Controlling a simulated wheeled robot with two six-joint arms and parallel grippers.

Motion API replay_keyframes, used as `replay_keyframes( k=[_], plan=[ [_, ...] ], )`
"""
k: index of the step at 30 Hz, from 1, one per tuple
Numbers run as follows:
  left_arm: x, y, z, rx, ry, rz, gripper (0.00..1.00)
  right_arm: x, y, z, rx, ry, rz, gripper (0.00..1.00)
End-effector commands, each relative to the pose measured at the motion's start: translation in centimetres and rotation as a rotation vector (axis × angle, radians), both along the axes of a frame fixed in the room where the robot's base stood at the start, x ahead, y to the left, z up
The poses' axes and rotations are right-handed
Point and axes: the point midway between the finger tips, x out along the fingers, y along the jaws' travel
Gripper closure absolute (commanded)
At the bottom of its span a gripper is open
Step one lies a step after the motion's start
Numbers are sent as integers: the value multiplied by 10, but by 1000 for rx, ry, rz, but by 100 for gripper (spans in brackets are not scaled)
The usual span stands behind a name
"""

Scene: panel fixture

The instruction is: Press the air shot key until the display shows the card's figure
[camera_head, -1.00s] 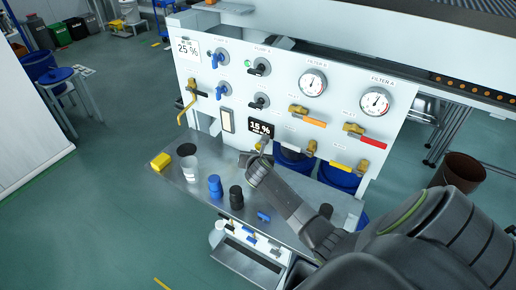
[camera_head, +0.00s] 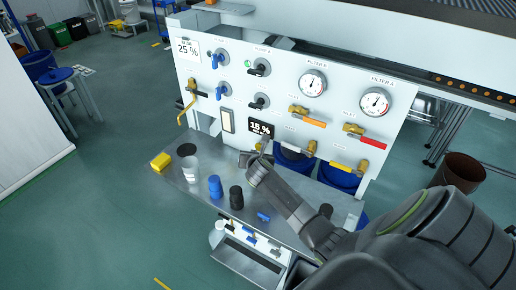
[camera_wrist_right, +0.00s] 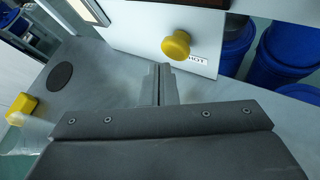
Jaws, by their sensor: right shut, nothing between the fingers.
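The display (camera_head: 260,128) on the white panel reads 15 %. The card (camera_head: 186,50) at the panel's upper left reads 25 %. A round yellow key (camera_wrist_right: 176,46) stands out from the panel's lower part in the right wrist view, with a small label beside it that I cannot read clearly. My right gripper (camera_head: 265,146) is shut and empty just below the display. In the wrist view its fingertips (camera_wrist_right: 160,70) are below and slightly left of the key, apparently apart from it. The key is not clearly visible in the head view. My left gripper is not in view.
The panel carries blue and black knobs, two gauges (camera_head: 313,83) and several valve handles. Below it, a grey shelf (camera_head: 205,178) holds a yellow block (camera_head: 161,162), a clear cup (camera_head: 190,170), and blue and black cylinders. Blue drums (camera_head: 338,177) stand behind.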

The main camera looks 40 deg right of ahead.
Motion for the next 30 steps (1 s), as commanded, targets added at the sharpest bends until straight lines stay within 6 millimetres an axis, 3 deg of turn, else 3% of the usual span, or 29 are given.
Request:
replay_keyframes(
  k=[30],
  plan=[
    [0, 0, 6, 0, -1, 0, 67, 5, -11, 1, 0, 0, 0, 100]
  ],
)
